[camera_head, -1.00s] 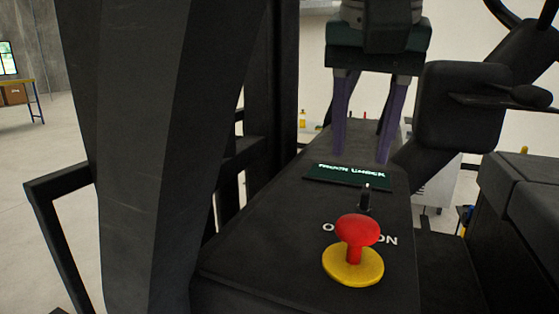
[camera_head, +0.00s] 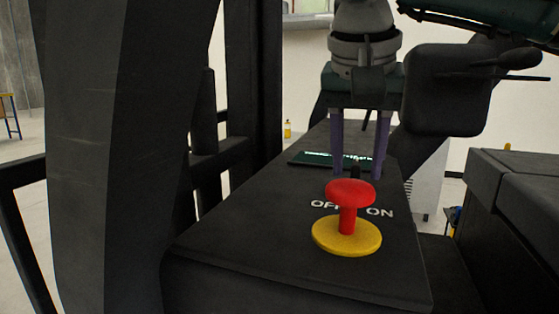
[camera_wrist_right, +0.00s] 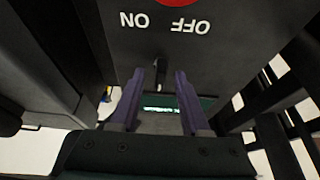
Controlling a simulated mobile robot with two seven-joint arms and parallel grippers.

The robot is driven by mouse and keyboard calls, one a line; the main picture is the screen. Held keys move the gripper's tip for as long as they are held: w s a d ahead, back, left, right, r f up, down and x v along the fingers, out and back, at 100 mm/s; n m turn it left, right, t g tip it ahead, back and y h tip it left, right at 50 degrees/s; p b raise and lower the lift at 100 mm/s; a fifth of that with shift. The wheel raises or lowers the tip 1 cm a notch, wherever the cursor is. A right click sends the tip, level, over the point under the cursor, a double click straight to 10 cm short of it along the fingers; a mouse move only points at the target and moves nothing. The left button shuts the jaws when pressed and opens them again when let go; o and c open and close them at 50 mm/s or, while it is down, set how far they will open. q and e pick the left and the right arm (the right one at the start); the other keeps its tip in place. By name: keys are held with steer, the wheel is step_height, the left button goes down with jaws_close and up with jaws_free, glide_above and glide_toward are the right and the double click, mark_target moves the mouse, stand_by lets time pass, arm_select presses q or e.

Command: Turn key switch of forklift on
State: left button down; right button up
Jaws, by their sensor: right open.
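The small black key switch (camera_head: 355,172) stands up from the dark console, behind the red knob, near the white OFF and ON lettering (camera_head: 380,212). Its lower part is hidden by the knob in the head view. My right gripper (camera_head: 358,176) points down with its two purple fingers open, one on each side of the key. In the right wrist view the key (camera_wrist_right: 161,68) shows in the gap between the fingertips (camera_wrist_right: 160,76), with room on both sides. I cannot tell whether a finger touches it. My left gripper is not in view.
A red mushroom knob (camera_head: 349,194) on a yellow disc (camera_head: 347,240) stands just in front of the key. A green-lit display (camera_head: 310,159) lies behind it. A dark pillar (camera_head: 125,150) rises at the left, and a dark block (camera_head: 510,185) stands at the right.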

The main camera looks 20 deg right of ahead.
steer(key=shift+c, duration=0.2)
jaws_close()
steer(key=shift+m, duration=0.3)
steer(key=m+h, duration=0.1)
steer(key=m, duration=0.1)
steer(key=shift+w+a+m+g, duration=0.1)
steer(key=shift+m+g, duration=0.3)
steer(key=m, duration=0.2)
steer(key=m+g+p, duration=0.1)
steer(key=m, duration=0.1)
steer(key=shift+w+r+g+h, duration=0.1)
steer(key=shift+g+h, duration=0.2)
steer(key=shift+m+g, duration=0.4)
steer(key=shift+m, duration=0.8)
steer(key=shift+w+f+m+g, duration=0.1)
steer(key=shift+f+m+g, duration=0.25)
steer(key=shift+m, duration=0.45)
steer(key=shift+r+m, duration=0.2)
steer(key=shift+m, duration=0.2)
